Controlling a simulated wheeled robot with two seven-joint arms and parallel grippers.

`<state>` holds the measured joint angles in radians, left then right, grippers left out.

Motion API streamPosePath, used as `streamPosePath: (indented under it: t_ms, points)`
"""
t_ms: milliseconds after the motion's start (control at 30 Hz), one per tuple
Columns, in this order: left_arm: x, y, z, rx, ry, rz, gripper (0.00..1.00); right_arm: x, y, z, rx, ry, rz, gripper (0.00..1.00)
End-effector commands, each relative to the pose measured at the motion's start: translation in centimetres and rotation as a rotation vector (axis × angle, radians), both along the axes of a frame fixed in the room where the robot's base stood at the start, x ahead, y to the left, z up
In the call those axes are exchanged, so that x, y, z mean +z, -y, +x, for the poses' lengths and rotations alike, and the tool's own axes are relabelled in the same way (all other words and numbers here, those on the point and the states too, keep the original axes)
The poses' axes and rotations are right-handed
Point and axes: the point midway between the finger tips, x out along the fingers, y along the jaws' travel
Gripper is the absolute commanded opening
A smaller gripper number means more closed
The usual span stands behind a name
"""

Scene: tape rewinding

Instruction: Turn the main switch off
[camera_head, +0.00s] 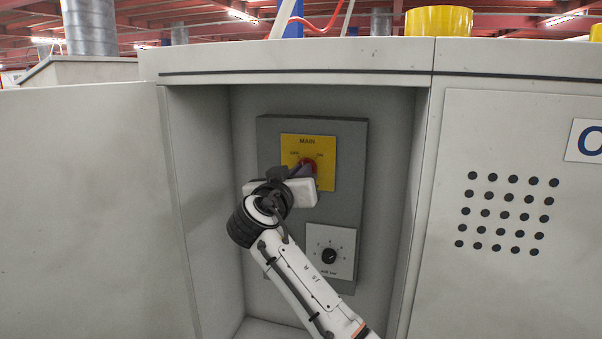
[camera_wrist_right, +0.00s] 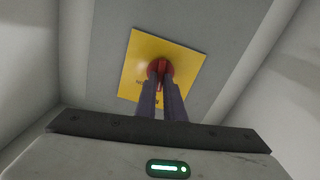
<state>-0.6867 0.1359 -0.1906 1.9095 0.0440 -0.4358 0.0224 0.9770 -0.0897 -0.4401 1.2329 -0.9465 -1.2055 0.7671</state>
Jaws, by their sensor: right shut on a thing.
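The main switch is a red rotary knob (camera_head: 307,166) on a yellow plate (camera_head: 322,147) marked MAIN, with lettering to its left and right. The plate is on a grey panel inside the open cabinet. My right gripper (camera_head: 301,170) reaches up to the knob, and its wrist covers the plate's lower left. In the right wrist view the two fingers (camera_wrist_right: 162,85) are shut on the red knob (camera_wrist_right: 160,70), one on each side of its grip. The knob's exact pointing direction is partly hidden by the fingers. My left gripper is not in view.
A second dial (camera_head: 329,255) on a white plate sits lower on the grey panel (camera_head: 348,190), just right of my forearm. The cabinet's side walls enclose the panel closely. An open door (camera_head: 80,200) stands at left, and a perforated door (camera_head: 510,270) at right.

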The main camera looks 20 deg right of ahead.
Motion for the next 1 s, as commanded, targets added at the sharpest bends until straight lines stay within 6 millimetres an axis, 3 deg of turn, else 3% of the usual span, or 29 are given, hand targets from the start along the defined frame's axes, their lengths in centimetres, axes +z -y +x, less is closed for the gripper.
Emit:
streamPosePath:
  t_ms: [500,1000]
  points:
    - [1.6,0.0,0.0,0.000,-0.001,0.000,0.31,-0.2,-0.2,0.1,0.001,-0.232,-0.336,0.00]
    - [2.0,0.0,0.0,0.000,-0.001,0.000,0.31,-0.4,-0.2,0.1,0.001,-0.302,-0.438,0.00]
